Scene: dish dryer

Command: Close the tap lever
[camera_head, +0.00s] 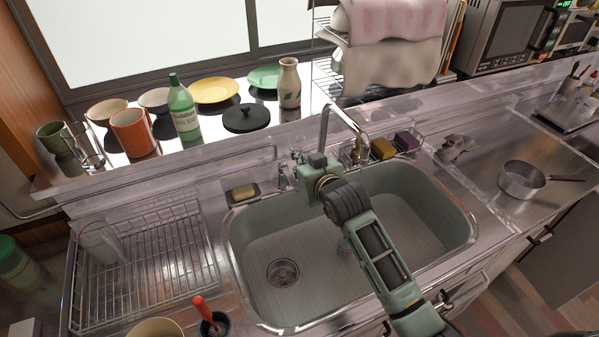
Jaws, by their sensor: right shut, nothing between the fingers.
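The chrome tap (346,118) stands at the back edge of the sink, and its spout arches over the basin. My right arm comes in from the lower right across the sink. My right gripper (301,162) is shut and empty at the tap's base, left of the spout. A small metal part of the tap shows beside the fingertips; the lever is mostly hidden by the gripper, so I cannot tell its position or whether the gripper touches it. My left gripper is not in view.
The sink basin (270,230) lies under my arm. A wire rack (170,262) is at left, a soap dish (243,193) behind the basin, and sponges (382,149) right of the tap. A pan (522,180) sits at right. Cups, a bottle (183,108) and plates line the back ledge.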

